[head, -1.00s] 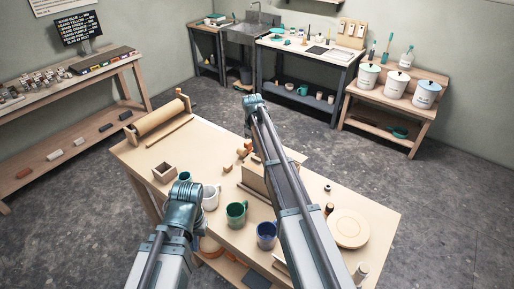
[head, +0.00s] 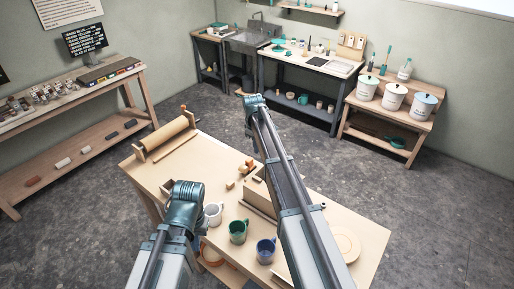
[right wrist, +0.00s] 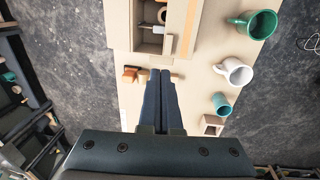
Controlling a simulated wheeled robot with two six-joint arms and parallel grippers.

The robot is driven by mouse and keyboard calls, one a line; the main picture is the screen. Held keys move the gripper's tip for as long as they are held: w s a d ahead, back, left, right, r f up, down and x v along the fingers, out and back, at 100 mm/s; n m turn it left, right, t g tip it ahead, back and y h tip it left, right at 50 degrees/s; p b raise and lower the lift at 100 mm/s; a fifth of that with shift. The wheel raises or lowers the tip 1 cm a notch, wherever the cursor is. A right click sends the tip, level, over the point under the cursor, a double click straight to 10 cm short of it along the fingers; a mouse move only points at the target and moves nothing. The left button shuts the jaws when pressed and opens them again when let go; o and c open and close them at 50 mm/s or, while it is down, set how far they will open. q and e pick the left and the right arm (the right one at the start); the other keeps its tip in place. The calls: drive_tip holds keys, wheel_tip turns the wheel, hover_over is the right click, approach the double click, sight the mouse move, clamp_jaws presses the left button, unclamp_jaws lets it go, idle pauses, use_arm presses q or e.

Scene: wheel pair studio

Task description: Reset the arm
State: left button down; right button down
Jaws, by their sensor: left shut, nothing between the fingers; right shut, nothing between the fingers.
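Both of my arms reach up from the bottom of the head view. My left arm ends in a teal joint over the near left part of the table; its gripper fingers do not show. My right arm stretches further out, over the middle of the table, and its gripper is hidden in the head view. In the right wrist view, my right gripper (right wrist: 165,75) has its two dark fingers together with nothing between them. Its tips show over the wooden table (head: 345,212), beside small orange-brown blocks (right wrist: 131,76).
A white mug (head: 213,215), a green mug (head: 238,231) and a blue mug (head: 265,251) stand near the arms. A wooden box (right wrist: 151,38) and a roller (head: 168,138) are on the table. Shelves and a sink bench line the walls; the floor between is clear.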

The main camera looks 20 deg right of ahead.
drive_tip(key=s+a+f+m+b, duration=0.1)
drive_tip(key=s+a+f+b, duration=0.4)
drive_tip(key=s, duration=0.7)
drive_tip(key=s+a+f+m+b, duration=0.1)
drive_tip(key=s+a+f+b, duration=0.5)
drive_tip(key=s, duration=0.6)
drive_tip(key=s+a+f+m+g+b, duration=0.1)
drive_tip(key=s+a+f+b, duration=0.4)
drive_tip(key=s+f+b, duration=0.3)
drive_tip(key=s, duration=0.4)
drive_tip(key=shift+s+a+m, duration=0.25)
drive_tip(key=shift+m, duration=0.15)
